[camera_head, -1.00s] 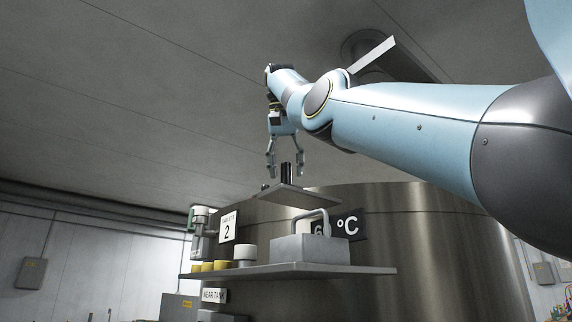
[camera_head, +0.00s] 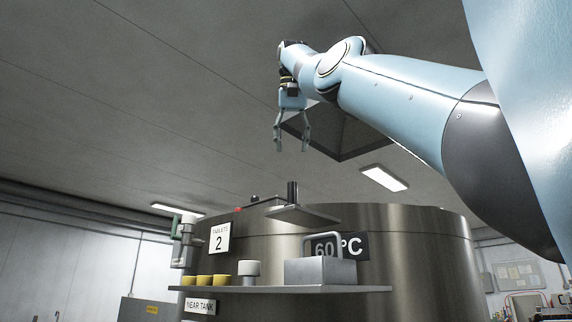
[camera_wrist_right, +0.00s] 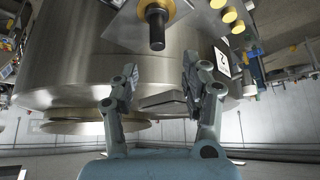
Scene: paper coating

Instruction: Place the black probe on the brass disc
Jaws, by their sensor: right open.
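The black probe (camera_head: 292,193) stands upright on a small grey plate (camera_head: 318,218) above the shelf in the head view. In the right wrist view the black probe (camera_wrist_right: 157,32) points toward the camera, and its far end meets the brass disc (camera_wrist_right: 173,7), which shows as a yellow ring around it on the plate. In the head view the disc cannot be made out. My right gripper (camera_head: 292,148) is open and empty, above the probe and apart from it. Its open fingers also show in the right wrist view (camera_wrist_right: 160,70). My left gripper is not in view.
A big steel tank (camera_head: 410,250) stands behind the plate. A shelf (camera_head: 250,289) below holds several yellow cups (camera_head: 204,280), a white-topped cylinder (camera_head: 249,268) and a grey block with a handle (camera_head: 320,271). The space around the raised gripper is clear.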

